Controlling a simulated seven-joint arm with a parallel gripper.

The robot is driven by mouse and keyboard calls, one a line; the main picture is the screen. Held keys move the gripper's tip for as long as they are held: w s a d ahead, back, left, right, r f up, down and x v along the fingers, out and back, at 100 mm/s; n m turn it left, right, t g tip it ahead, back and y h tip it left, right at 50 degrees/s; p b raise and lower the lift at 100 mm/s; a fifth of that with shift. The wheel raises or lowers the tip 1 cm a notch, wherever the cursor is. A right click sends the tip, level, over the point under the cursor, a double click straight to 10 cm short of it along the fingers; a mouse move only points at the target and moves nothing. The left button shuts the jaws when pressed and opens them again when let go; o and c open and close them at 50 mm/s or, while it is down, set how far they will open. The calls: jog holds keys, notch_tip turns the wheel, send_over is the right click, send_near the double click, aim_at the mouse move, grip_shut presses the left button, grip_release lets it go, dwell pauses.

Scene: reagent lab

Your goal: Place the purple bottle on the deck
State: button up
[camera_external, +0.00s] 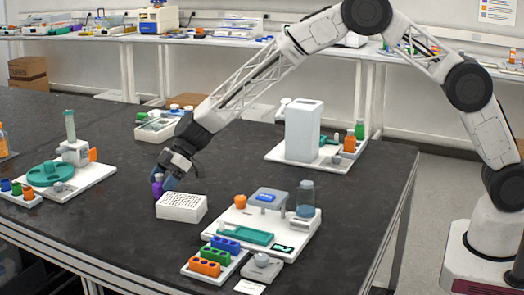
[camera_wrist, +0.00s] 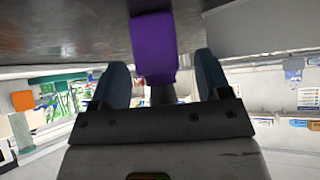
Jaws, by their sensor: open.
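The purple bottle (camera_external: 157,186) stands on the dark table just behind a white perforated box. In the wrist view the purple bottle (camera_wrist: 154,45) fills the upper middle, between the two blue-grey fingers. My gripper (camera_external: 168,181) is low beside the bottle, tilted. In the wrist view my gripper (camera_wrist: 161,75) is open, with a gap between the bottle and the right finger. The bottle's lower part is partly hidden by the box in the external view. Which platform is the deck I cannot tell; a white base with instruments (camera_external: 225,229) stands at front right.
The white perforated box (camera_external: 181,209) sits close in front of the bottle. A rack of coloured blocks (camera_external: 212,259) is at the front. A green turntable device (camera_external: 49,172) stands left. A tall white unit (camera_external: 304,130) stands behind right. Table left of the bottle is clear.

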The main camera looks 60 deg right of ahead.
jog(key=shift+w+a+f, duration=0.2)
jog(key=shift+a+f, duration=0.25)
jog(key=shift+c, duration=0.4)
jog(key=c, duration=1.1)
jog(key=shift+o, duration=0.2)
jog(key=shift+r, duration=0.1)
jog(key=shift+r, duration=0.75)
jog(key=shift+s+d+r, duration=0.1)
jog(key=shift+s+r, duration=0.1)
jog(key=shift+r, duration=0.3)
jog(key=shift+s+d+r, duration=0.1)
jog(key=shift+s+r, duration=0.05)
jog(key=shift+r, duration=0.35)
jog(key=s+d, duration=0.1)
jog(key=s, duration=0.3)
jog(key=s+d, duration=0.1)
jog(key=s, duration=0.3)
jog(key=s+d+r, duration=0.1)
jog(key=s+d, duration=0.1)
jog(key=s, duration=0.1)
jog(key=shift+s+r, duration=0.1)
jog(key=shift+s, duration=0.3)
jog(key=shift+s+d+r, duration=0.1)
jog(key=shift+s+d, duration=0.1)
jog(key=shift+s, duration=0.45)
jog(key=shift+s+d, duration=0.2)
jog(key=shift+s, duration=0.45)
